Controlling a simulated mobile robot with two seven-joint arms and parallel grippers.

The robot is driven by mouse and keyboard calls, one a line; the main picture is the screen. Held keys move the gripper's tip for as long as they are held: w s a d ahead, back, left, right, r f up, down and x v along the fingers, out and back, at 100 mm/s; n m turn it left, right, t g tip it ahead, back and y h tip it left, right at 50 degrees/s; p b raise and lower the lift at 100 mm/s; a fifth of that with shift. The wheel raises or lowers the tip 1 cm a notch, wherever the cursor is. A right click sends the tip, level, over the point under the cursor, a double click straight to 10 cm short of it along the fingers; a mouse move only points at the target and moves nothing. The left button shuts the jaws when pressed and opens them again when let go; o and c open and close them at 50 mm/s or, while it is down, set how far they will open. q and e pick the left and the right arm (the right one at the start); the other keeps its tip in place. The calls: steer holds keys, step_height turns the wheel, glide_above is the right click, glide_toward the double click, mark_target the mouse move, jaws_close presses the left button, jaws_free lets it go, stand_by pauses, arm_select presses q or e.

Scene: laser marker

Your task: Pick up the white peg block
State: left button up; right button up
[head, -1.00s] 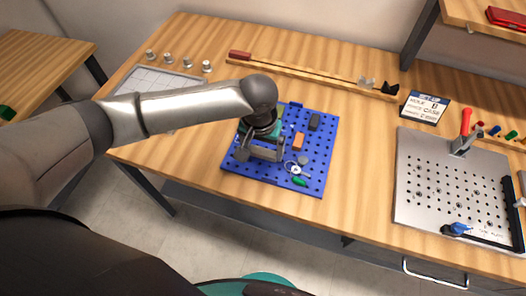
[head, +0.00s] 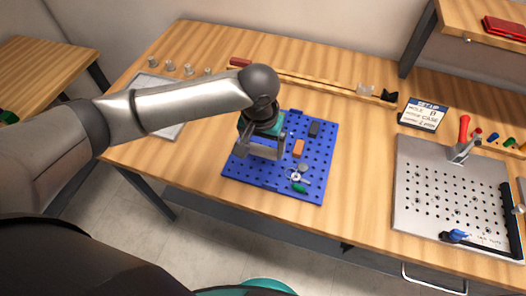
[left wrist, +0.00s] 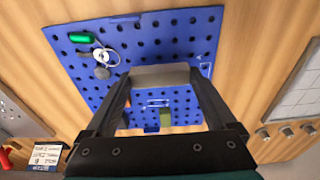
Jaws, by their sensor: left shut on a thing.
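My left gripper (head: 262,151) is over the left part of the blue pegboard (head: 314,159). It is shut on a pale block, the white peg block, which shows grey in shade between the fingertips in the left wrist view (left wrist: 160,75). The fingers hide part of the block in the head view. The gripper also shows in the left wrist view (left wrist: 158,84). The exact gap between block and board is hard to tell. My right gripper is not in view.
On the pegboard are an orange block (head: 298,148), a dark block (head: 314,129) and a key ring with a green tag (head: 299,188). A steel hole plate (head: 420,180) with a red-handled clamp (head: 463,130) lies at right. Bare wood (head: 360,150) separates them.

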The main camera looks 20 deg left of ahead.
mark_target(263, 150)
arm_select(q)
step_height(263, 150, up, 16)
steer(key=p, duration=0.3)
steer(key=shift+f, duration=0.1)
